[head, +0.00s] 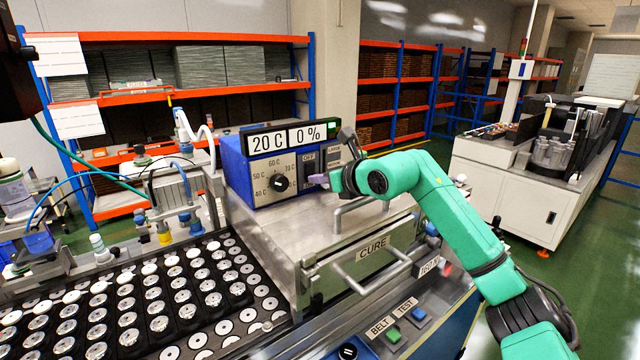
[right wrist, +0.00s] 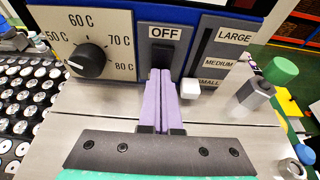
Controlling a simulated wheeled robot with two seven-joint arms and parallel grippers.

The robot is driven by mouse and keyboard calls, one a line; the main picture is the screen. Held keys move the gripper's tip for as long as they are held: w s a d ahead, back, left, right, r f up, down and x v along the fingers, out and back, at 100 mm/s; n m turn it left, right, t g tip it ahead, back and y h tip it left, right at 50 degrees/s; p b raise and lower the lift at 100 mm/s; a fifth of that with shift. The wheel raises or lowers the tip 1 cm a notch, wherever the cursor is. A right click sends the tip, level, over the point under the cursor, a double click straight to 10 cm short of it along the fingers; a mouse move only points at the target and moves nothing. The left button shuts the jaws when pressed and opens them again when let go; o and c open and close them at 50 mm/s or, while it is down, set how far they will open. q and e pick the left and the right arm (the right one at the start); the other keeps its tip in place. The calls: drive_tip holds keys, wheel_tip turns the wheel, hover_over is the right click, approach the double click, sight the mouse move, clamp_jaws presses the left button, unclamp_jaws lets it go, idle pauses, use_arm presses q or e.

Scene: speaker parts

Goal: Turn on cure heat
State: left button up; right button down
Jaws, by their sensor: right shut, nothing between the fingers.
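The blue cure control box (head: 238,178) stands on the metal oven marked CURE (head: 372,249). Its display (head: 283,138) reads 20 C and 0 %. The black heat switch (right wrist: 162,57) sits under an OFF label (right wrist: 166,33). The temperature dial (right wrist: 87,61) is left of it, with its white mark toward the lower left. My right gripper (right wrist: 160,76) is shut and empty, its purple fingertips at the lower part of the switch. I cannot tell whether they touch it. In the head view the right gripper (head: 319,179) is in front of the panel. My left gripper is not seen.
A slider with a white knob (right wrist: 191,88) is right of the switch, at SMALL. A green-capped post (right wrist: 280,71) stands further right. The oven has a bar handle (head: 372,272). Trays of round parts (head: 130,310) lie at the left. BELT and TEST buttons (head: 393,335) are in front.

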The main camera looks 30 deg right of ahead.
drive_tip(key=shift+r+p, duration=0.8)
drive_tip(key=shift+p, duration=0.4)
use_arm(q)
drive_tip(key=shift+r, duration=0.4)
use_arm(e)
drive_tip(key=shift+f, duration=0.1)
